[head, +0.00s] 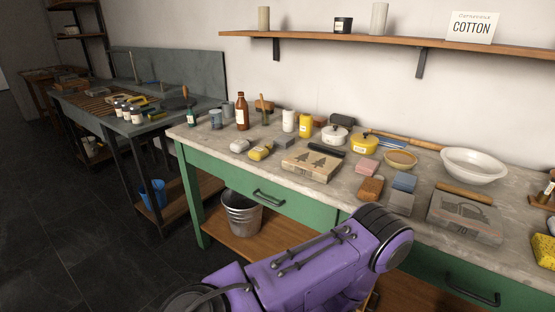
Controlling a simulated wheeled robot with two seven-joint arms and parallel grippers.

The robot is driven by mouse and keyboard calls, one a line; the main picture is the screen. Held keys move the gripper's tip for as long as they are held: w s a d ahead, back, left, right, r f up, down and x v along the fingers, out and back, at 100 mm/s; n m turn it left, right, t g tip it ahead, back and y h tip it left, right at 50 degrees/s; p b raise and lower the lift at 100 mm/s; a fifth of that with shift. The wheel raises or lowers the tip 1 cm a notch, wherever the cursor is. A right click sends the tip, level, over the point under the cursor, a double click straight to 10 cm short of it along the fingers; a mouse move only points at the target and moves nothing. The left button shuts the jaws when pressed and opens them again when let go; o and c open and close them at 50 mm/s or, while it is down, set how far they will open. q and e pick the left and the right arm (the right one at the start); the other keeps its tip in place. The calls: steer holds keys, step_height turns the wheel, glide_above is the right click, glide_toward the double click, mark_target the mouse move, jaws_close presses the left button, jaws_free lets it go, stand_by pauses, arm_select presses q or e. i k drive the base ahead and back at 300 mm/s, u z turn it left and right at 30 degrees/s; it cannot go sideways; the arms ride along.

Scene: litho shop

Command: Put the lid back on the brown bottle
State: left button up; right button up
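A tall brown bottle (242,113) with a pale label stands upright at the back left of the green workbench. It is too small to tell whether its mouth is open or covered. I cannot pick out a separate lid for it. A part of my purple arm fills the lower middle, in front of the bench and apart from the bottle. Neither gripper shows in the head view.
The bench top holds a carved block (311,164), a white pot (334,135), a yellow pot (364,143), a white bowl (474,165) and a printing stone (466,218). A metal bucket (241,214) stands below. A wooden shelf (350,40) hangs above.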

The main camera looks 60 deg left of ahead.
mark_target(242, 110)
steer(key=u, duration=1.95)
